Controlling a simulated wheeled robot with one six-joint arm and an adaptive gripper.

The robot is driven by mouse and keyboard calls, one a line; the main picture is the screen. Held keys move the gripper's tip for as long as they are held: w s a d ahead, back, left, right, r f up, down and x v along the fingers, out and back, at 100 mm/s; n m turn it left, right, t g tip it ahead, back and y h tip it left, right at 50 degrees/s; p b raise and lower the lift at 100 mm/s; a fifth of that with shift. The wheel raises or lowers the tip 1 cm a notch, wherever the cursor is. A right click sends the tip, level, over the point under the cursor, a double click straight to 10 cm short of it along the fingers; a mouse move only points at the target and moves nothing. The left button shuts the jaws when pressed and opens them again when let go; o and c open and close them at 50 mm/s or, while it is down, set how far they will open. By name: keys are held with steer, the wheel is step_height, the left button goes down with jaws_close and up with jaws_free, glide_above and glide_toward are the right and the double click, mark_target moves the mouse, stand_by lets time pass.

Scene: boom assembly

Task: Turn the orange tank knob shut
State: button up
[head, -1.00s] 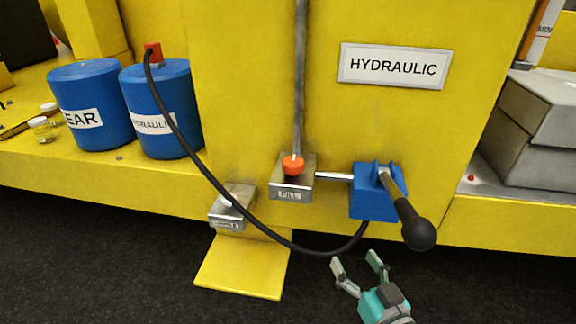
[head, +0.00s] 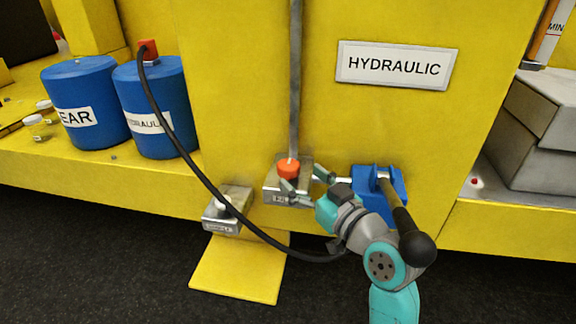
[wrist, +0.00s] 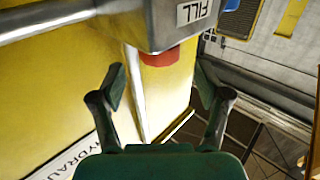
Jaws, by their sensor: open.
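The orange knob (head: 288,168) sits on top of a small metal block (head: 273,190) at the foot of a vertical pipe on the yellow wall. My gripper (head: 308,182) is open just to the right of the knob, its fingers pointing toward it. In the wrist view, the knob (wrist: 165,56) shows red-orange beyond the gap between my open fingertips (wrist: 160,86), partly hidden by the block (wrist: 170,22), whose label reads FILL upside down. The knob looks close to the fingers but not held; I cannot tell whether a fingertip touches it.
A blue pump block (head: 397,182) with a black-ended lever (head: 416,245) stands right of the knob, partly behind my arm. A black hose (head: 180,140) loops from the blue hydraulic tank (head: 158,95). A second metal block (head: 222,222) with a pale knob sits lower left.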

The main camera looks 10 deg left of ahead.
mark_target(295, 172)
steer(key=x, duration=0.5)
steer(key=shift+w+a, duration=0.2)
steer(key=shift+w, duration=0.05)
steer(key=c, duration=1.2)
